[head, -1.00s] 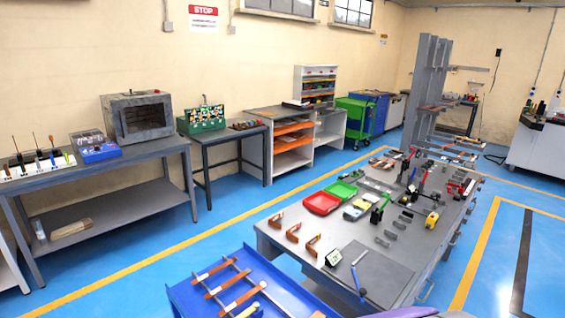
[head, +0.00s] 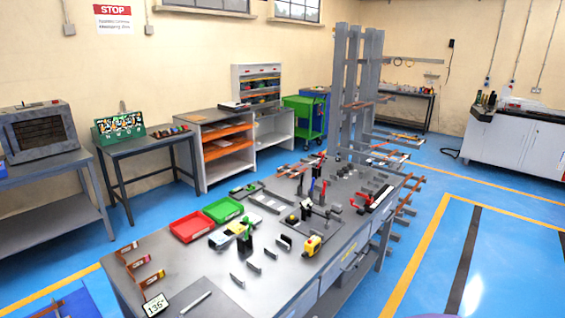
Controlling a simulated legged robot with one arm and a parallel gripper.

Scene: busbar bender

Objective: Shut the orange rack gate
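The tall grey rack (head: 340,85) stands behind the far end of the workbench, with several upright posts and arms reaching to the right. Orange-brown bars (head: 388,152) lie on its lower arms, and another orange-brown piece (head: 357,104) shows higher up on the posts. I cannot tell which part is the gate, or whether it is open or shut. My gripper is not in view.
A grey workbench (head: 215,262) with tools, a red tray (head: 190,226) and a green tray (head: 223,210) fills the middle. A green cart (head: 303,117) stands behind. Blue floor (head: 440,240) is clear on the right.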

